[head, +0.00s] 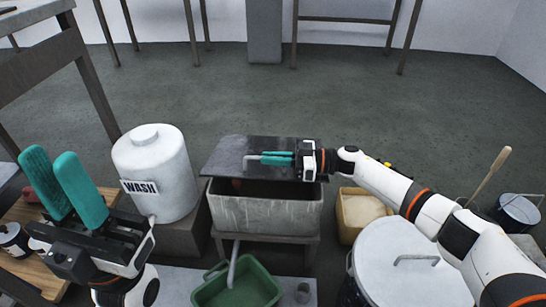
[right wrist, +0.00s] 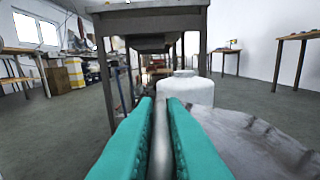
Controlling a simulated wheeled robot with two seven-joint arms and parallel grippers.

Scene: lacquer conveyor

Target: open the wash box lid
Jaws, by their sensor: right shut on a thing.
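The wash box (head: 265,212) is a worn grey trough on a low stand in the middle of the head view. Its dark lid (head: 226,152) lies over the top, and a dark gap with a bit of reddish brown shows under its front edge. My right gripper (head: 276,159) is shut on the lid's pale bar handle (head: 250,160). In the right wrist view the handle (right wrist: 160,145) runs between the teal fingers, with the lid (right wrist: 262,145) to the right. My left gripper (head: 66,188) is open and empty at the left, away from the box.
A white tank marked WASH (head: 155,175) stands left of the box. A green bin (head: 240,286) is in front. A yellowish container (head: 360,212) and a large white-lidded drum (head: 408,265) stand to the right. The floor behind the box is clear.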

